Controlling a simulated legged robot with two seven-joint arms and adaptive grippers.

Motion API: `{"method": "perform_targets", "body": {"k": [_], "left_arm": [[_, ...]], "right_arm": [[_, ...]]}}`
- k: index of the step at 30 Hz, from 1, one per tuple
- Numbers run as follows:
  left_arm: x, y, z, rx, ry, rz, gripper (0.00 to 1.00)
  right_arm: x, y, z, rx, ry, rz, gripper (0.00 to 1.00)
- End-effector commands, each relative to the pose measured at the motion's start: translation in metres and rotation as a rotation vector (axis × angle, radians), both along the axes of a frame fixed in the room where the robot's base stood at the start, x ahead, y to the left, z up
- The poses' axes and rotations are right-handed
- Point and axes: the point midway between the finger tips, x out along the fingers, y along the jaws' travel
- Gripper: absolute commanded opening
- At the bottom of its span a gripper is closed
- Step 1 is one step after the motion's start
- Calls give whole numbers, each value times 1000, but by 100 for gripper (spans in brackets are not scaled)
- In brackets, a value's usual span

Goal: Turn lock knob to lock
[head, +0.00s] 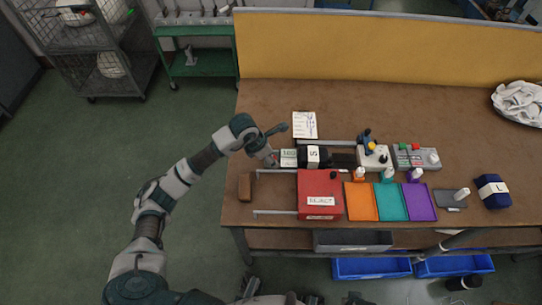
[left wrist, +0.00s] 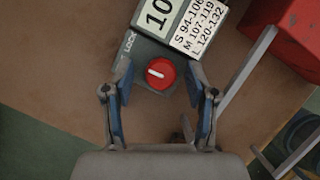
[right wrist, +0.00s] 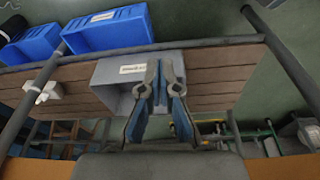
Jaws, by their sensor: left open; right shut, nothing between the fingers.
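The lock knob (left wrist: 161,75) is a round red dial with a white pointer bar, on the end of a grey unit (left wrist: 140,48). In the left wrist view the bar lies nearly level, and the word LOCK stands up and left of the knob. My left gripper (left wrist: 160,82) is open, its blue-padded fingers on both sides of the knob with a gap at each side. In the head view my left gripper (head: 279,145) is at the left end of the unit (head: 289,158). My right gripper (right wrist: 165,68) is shut and empty, away from the knob.
A red REJECT box (head: 320,190) and metal rails stand near the unit. A black item labelled S (head: 314,156) lies right of it. Coloured trays (head: 392,203) are further right. The right wrist view shows a grey bin (right wrist: 115,82) and blue bins (right wrist: 108,28).

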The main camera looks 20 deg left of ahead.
Motion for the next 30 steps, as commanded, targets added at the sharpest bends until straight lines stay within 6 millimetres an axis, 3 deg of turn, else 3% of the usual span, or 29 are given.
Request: {"method": "perform_targets", "body": {"k": [2,6,9,21,30], "left_arm": [[0,0,0,0,0,0,55],[0,0,0,-1,1,0,20],[0,0,0,0,0,1,0],[1,2,-1,1,2,-62,0],[3,3,-1,2,-1,-279,0]], "right_arm": [[0,0,0,0,0,0,0],[0,0,0,0,0,0,0],[0,0,0,0,0,0,0],[-2,0,1,-1,6,-1,0],[-9,-1,33,2,-9,-2,0]]}}
